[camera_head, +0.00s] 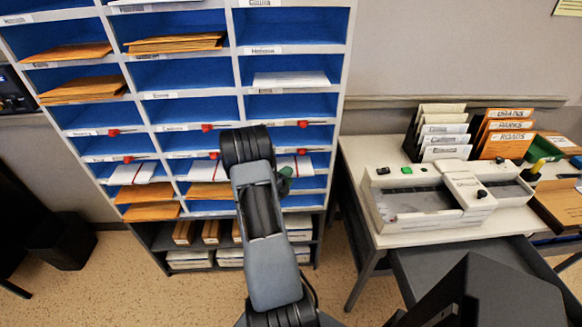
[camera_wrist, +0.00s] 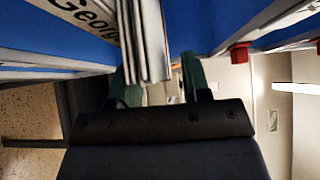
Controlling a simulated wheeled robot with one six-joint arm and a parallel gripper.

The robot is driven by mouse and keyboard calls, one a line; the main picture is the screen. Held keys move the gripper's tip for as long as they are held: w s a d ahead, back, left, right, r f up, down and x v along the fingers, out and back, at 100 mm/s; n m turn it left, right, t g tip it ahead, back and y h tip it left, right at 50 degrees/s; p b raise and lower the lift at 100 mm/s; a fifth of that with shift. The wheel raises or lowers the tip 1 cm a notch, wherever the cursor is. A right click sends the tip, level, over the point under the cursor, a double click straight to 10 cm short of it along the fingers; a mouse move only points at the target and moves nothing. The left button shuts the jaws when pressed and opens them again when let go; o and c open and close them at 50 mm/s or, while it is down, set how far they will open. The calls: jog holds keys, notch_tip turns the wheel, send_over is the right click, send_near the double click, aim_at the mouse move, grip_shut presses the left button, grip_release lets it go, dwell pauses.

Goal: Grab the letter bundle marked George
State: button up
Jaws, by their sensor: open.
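The label reading George (camera_wrist: 85,15) is on a shelf edge at the top left of the wrist view. A white letter bundle (camera_wrist: 150,35) sticks out beside it, with its end between my gripper's green fingers. My gripper (camera_wrist: 160,75) is open; the bundle end lies closer to the left finger, and I cannot tell whether they touch. In the head view, a white bundle with red (camera_head: 297,165) shows just right of my wrist. My gripper is mostly hidden there behind my arm, with one green finger (camera_head: 285,180) showing.
The blue-lined pigeonhole rack (camera_head: 165,75) holds orange envelopes (camera_head: 78,88) and another white bundle (camera_head: 133,172). Red pieces (camera_head: 303,124) stick out from several shelf edges; one (camera_wrist: 238,53) is right of my fingers. A table (camera_head: 370,155) with a white machine (camera_head: 415,198) stands to the right.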

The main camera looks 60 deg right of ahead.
jog(key=shift+c, duration=0.4)
grip_shut()
jog(key=shift+a+r, duration=0.1)
notch_tip(320, 180, up, 6)
jog(key=b, duration=0.1)
jog(key=s+a+r+p, duration=0.1)
jog(key=s+a+p, duration=0.2)
jog(key=s+a, duration=0.4)
jog(key=a, duration=0.2)
jog(key=shift+a+r, duration=0.2)
jog(key=shift+a, duration=0.2)
